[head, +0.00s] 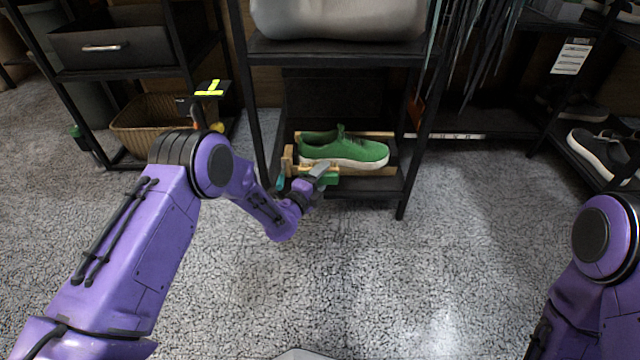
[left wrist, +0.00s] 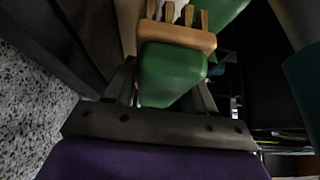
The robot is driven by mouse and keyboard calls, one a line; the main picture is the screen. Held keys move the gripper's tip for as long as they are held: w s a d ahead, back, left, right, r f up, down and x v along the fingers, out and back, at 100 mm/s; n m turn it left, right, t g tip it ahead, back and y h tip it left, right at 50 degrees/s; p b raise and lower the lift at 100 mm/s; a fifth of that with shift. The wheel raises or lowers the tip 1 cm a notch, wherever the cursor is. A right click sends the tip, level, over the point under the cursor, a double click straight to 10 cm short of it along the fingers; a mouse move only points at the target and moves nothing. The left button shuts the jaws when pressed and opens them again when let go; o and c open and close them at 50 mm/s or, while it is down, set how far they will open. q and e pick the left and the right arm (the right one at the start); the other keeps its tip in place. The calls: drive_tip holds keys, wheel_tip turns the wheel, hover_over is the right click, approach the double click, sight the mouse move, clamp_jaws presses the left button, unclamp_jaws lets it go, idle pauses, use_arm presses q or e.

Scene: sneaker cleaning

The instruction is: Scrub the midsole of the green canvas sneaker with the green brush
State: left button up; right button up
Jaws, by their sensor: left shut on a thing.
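The green canvas sneaker (head: 360,151) with its white midsole (head: 345,163) sits on a wooden rack on the low shelf in the head view, toe to the right. My left gripper (head: 318,180) is at the near side of the sneaker, shut on the green brush (head: 332,181). In the left wrist view the brush (left wrist: 172,75) is between the fingers, with a wooden strip and tan bristle tufts pointing away from the gripper. Green at the top there looks like the sneaker (left wrist: 226,10). I cannot tell whether the bristles touch the midsole. My right gripper is out of view.
The black shelf unit's post (head: 418,150) stands right of the sneaker, and an upper shelf (head: 335,52) is above it. A woven basket (head: 145,125) is at left. Dark sneakers (head: 600,150) are on a rack at right. The carpet (head: 440,260) in front is clear.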

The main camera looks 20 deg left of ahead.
use_arm(q)
drive_tip(key=shift+w+a, duration=0.2)
drive_tip(key=shift+w, duration=0.7)
idle(0.5)
